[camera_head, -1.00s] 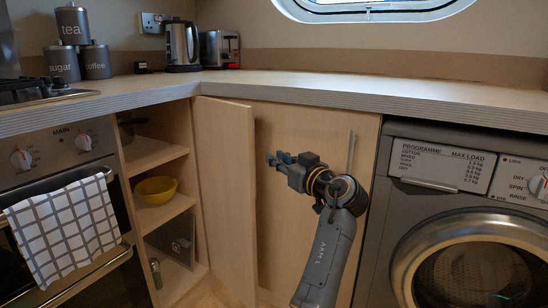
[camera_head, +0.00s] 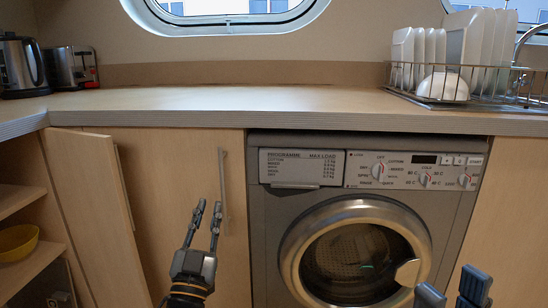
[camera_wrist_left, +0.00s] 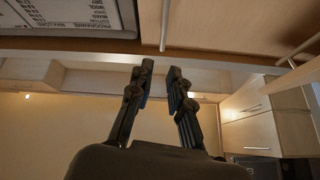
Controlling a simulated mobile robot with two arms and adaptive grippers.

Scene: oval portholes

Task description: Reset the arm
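My left gripper (camera_head: 207,222) points up in front of the closed cabinet door (camera_head: 183,175), left of its vertical handle. Its two fingers are apart with nothing between them. The left wrist view also shows the left gripper (camera_wrist_left: 159,80) with its fingers spread and empty. My right gripper (camera_head: 452,284) shows only at the bottom edge, in front of the lower right of the washing machine (camera_head: 262,222). Its two blue-grey fingertips are apart, with nothing seen between them. The rest of it is cut off.
A cabinet door (camera_head: 98,215) stands ajar at the left, beside open shelves with a yellow bowl (camera_head: 17,243). The counter (camera_head: 230,108) runs above. A dish rack (camera_head: 500,98) with white dishes, a kettle (camera_head: 22,65) and a toaster (camera_head: 72,67) stand on it.

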